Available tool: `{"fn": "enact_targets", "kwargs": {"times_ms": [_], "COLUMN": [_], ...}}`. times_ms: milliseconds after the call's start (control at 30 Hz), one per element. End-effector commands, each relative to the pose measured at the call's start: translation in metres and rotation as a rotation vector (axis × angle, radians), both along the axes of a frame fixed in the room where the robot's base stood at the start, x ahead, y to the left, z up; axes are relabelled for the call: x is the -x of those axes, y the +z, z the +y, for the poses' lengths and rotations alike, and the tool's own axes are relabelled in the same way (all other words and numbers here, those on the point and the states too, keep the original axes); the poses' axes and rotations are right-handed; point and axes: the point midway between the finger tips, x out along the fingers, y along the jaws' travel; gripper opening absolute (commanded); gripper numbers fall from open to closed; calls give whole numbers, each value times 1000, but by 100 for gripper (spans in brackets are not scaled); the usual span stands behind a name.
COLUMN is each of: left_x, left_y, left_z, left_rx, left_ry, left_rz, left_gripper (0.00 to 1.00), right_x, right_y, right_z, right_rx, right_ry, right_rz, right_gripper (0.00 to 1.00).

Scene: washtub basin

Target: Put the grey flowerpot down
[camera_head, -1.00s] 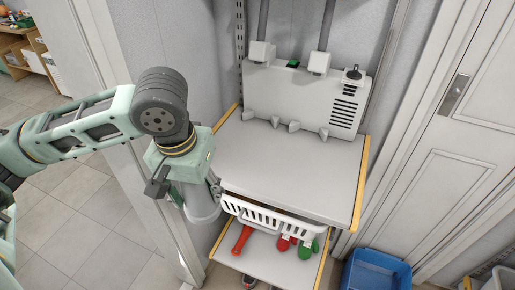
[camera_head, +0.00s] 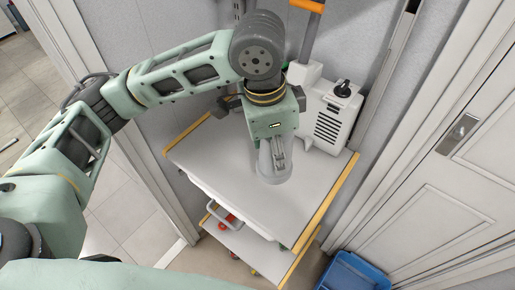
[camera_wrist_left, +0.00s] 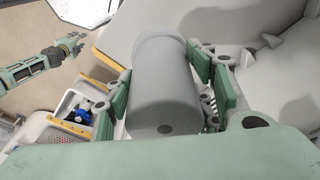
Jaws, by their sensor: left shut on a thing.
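The grey flowerpot (camera_head: 272,174) is in my left gripper (camera_head: 280,150), over the middle of the grey worktop (camera_head: 215,155). In the left wrist view the flowerpot (camera_wrist_left: 160,90) shows its round base with a dark drain hole toward the camera. The green fingers of my left gripper are shut on its two sides. I cannot tell whether its rim touches the worktop. An arm of mine, seemingly the right, shows at the upper left of the wrist view with its gripper (camera_wrist_left: 72,44) small, and its jaw state is unclear.
A white machine (camera_head: 325,118) with a black knob stands at the back of the worktop. A lower shelf (camera_head: 255,245) and a blue bin (camera_head: 352,272) are below. A white door (camera_head: 440,190) stands to the right. The worktop's front and right parts look clear.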

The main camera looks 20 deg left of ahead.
Motion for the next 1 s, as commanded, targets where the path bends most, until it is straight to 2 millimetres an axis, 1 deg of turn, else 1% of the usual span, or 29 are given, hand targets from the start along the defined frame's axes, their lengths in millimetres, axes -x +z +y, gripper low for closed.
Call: {"fn": "enact_targets", "kwargs": {"times_ms": [33,133,233,333,467,600,700,833,1000], "left_x": [0,-6,-20,-37,-60,-78,-86,-88,-87], "left_y": [6,2,-10,-23,-40,-55,-61,-68,-93], "left_z": [-4,-2,11,26,46,60,67,70,70], "left_rx": [3,5,2,3,3,4,4,3,3], "left_ry": [-36,-72,-73,-71,-71,-74,-77,-78,-78], "left_rz": [-1,1,1,1,1,0,-2,-1,0], "left_gripper": [12,12,12,12,12,12,12,12,12], "right_x": [1,4,8,11,9,6,4,4,4], "right_y": [6,8,10,13,19,23,24,26,34], "right_z": [2,9,20,28,26,17,12,10,10], "right_rx": [-3,-11,-24,-32,-29,-20,-14,-11,-11], "right_ry": [-1,-3,-4,-2,0,1,-1,-3,-3], "right_rz": [2,4,10,14,13,8,7,6,6], "right_gripper": [40,40,40,40,40,40,40,40,40]}}
